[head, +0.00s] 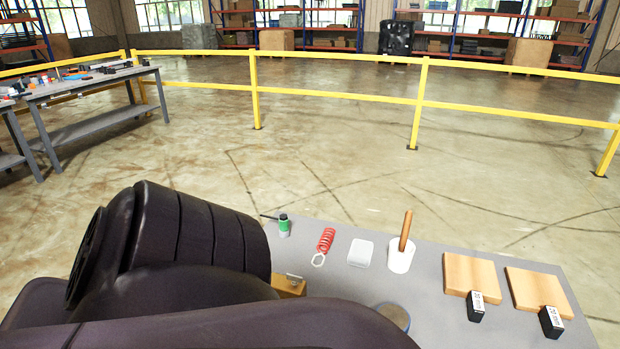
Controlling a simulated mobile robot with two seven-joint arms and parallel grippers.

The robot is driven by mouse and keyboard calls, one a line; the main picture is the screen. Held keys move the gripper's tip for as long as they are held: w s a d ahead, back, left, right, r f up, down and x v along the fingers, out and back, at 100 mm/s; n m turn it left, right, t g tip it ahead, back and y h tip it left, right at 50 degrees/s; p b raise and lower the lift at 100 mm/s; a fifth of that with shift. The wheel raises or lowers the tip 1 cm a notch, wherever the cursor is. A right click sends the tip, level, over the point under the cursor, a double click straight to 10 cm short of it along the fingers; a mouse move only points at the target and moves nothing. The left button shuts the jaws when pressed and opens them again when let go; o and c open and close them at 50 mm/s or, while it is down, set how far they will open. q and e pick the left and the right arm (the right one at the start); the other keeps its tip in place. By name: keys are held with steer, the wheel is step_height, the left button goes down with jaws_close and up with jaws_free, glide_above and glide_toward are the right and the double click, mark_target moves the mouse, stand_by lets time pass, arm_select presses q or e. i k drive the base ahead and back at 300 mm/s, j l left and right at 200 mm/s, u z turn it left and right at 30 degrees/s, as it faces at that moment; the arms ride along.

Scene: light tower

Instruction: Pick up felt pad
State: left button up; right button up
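A grey table (430,265) stands at the lower right of the head view. I cannot tell for sure which thing is the felt pad. A white, rounded square piece (360,253) lies flat near the table's far edge. A round, flat, grey-tan piece with a bluish rim (395,316) lies near the front, partly hidden by my dark arm. Neither gripper shows; only dark links of my arm fill the lower left.
Yellow railings (340,95) stand behind.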

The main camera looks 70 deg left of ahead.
mark_target(359, 254)
steer(key=u, duration=1.85)
